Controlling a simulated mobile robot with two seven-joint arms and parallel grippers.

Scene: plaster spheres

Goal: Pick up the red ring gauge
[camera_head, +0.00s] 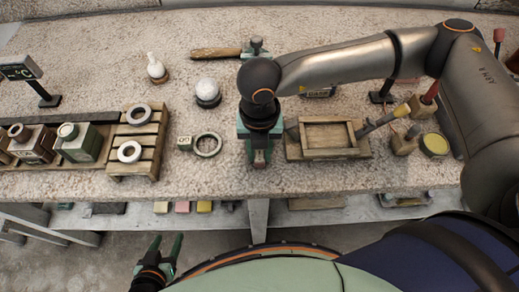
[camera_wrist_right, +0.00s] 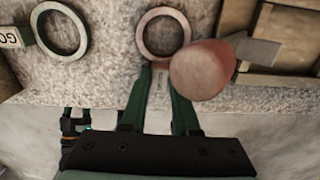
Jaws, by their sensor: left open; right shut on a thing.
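My right gripper (camera_head: 261,160) points down near the bench's front edge, and its jaws hide most of what it holds. In the right wrist view my right gripper (camera_wrist_right: 160,74) has its green fingers on both sides of a narrow labelled handle. A dull reddish-grey ring on that handle, which I take as the red ring gauge (camera_wrist_right: 140,35), lies beyond the fingertips. I cannot tell whether it touches the bench. My left gripper (camera_head: 157,257) is open and empty, low in front of the bench.
A grey-green ring (camera_head: 197,146) lies left of my right gripper, beside a small lettered block (camera_head: 184,143). A wooden tray (camera_head: 293,150) is close on the right. A reddish knob (camera_wrist_right: 202,70) partly blocks the right wrist view. A slatted pallet (camera_head: 145,170) with two rings stands left.

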